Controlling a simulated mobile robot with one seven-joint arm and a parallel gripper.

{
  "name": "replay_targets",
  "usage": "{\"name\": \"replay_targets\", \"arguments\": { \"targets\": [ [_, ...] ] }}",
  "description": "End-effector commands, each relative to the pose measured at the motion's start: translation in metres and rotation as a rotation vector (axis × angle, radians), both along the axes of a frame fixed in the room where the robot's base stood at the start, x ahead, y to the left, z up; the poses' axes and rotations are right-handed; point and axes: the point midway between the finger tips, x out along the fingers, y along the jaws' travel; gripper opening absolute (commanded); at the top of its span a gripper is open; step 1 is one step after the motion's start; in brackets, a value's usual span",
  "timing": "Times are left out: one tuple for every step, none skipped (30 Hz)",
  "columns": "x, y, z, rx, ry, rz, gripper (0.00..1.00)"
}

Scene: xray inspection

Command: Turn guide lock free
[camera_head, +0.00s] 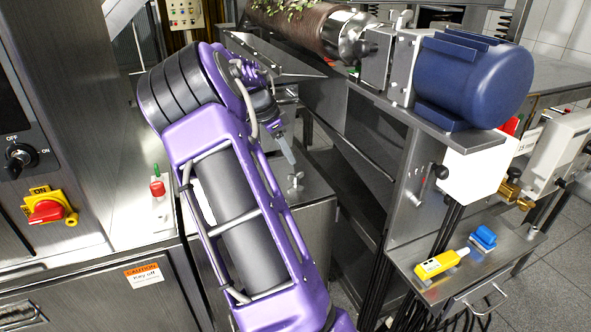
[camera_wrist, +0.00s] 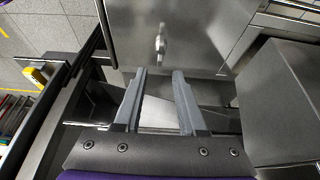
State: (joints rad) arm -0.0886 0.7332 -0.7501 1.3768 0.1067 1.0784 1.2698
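A small metal wing-shaped knob (camera_head: 295,183), which looks like the guide lock, stands on a steel plate to the right of my arm in the head view. It also shows in the wrist view (camera_wrist: 160,43), above the middle and a little beyond my fingertips. My gripper (camera_wrist: 159,74) is open there, its two grey fingers apart with nothing between them. In the head view my gripper (camera_head: 284,150) is partly hidden by my purple arm, with its fingers above the knob and apart from it.
A blue motor (camera_head: 475,82) and roller stand at the upper right. A red emergency button (camera_head: 157,188) and a red-yellow switch (camera_head: 47,211) are on the left. A yellow tool (camera_head: 436,264) and a blue object (camera_head: 483,238) lie on a small shelf. A steel box (camera_wrist: 283,105) stands right in the wrist view.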

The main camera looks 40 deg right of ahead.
Motion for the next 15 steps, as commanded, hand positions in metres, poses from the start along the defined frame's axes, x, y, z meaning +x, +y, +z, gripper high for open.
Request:
{"name": "replay_targets", "arguments": {
  "targets": [
    [-0.002,-0.004,-0.011,0.001,0.002,-0.002,0.4],
    [-0.003,-0.007,-0.017,0.001,0.003,-0.002,0.4],
    [-0.003,-0.01,-0.024,0.0,0.003,-0.002,0.4],
    [-0.004,-0.012,-0.029,0.001,0.003,-0.002,0.4],
    [-0.004,-0.014,-0.034,0.001,0.004,-0.002,0.4],
    [-0.005,-0.016,-0.04,0.001,0.003,-0.001,0.4],
    [-0.005,-0.018,-0.044,0.001,0.003,-0.001,0.4],
    [-0.005,-0.019,-0.048,0.001,0.002,0.0,0.4],
    [-0.005,-0.021,-0.052,0.001,0.0,0.001,0.4],
    [-0.005,-0.022,-0.055,0.001,0.001,0.001,0.4],
    [-0.006,-0.023,-0.057,0.001,0.001,0.001,0.4],
    [-0.006,-0.024,-0.06,0.0,0.001,0.0,0.4],
    [-0.006,-0.025,-0.062,0.0,0.001,0.0,0.4],
    [-0.006,-0.025,-0.063,0.0,0.0,0.0,0.4],
    [-0.006,-0.026,-0.064,0.0,0.0,0.0,0.4]
  ]
}}
